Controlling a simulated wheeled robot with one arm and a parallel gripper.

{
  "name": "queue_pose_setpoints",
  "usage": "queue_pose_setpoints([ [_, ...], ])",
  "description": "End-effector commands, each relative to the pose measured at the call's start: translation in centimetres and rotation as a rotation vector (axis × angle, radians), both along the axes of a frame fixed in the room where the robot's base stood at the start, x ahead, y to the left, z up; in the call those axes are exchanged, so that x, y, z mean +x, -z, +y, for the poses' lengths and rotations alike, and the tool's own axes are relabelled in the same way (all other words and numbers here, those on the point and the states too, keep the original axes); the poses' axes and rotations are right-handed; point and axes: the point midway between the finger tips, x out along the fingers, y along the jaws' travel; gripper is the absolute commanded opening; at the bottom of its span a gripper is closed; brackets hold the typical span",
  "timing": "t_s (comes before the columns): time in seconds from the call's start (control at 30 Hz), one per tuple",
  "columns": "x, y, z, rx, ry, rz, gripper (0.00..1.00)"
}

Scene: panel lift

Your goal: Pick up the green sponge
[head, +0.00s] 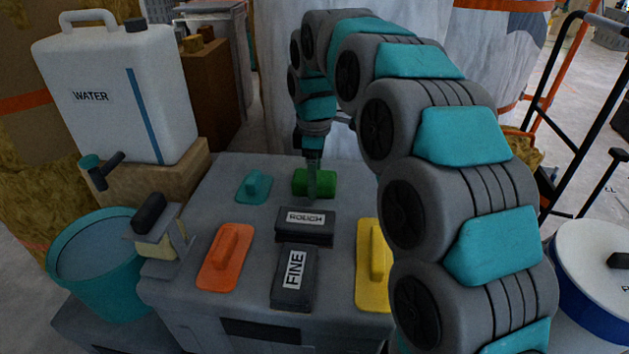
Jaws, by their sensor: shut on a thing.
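The green sponge (328,183) is at the far part of the grey box top (210,187), behind the block marked ROUGH. My gripper (313,184) comes down over it from above and is shut on it, with a finger across its front. The far finger is hidden behind the sponge. I cannot tell whether the sponge still touches the box top.
Near the sponge are a teal float (254,187), the ROUGH block (305,226), the FINE block (294,277), an orange float (226,257) and a yellow float (371,265). A water canister (110,90) and a teal bucket (103,265) stand left. My arm covers the right.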

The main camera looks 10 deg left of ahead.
Motion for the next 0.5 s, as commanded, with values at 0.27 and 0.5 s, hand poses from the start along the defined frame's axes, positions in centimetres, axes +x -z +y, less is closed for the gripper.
queue_pose_setpoints([
  [0.27, 0.0, -1.3, 0.0, -0.001, 0.001, 0.001, 0.21],
  [0.5, 0.1, -5.0, 0.0, 0.001, 0.001, -0.004, 0.21],
])
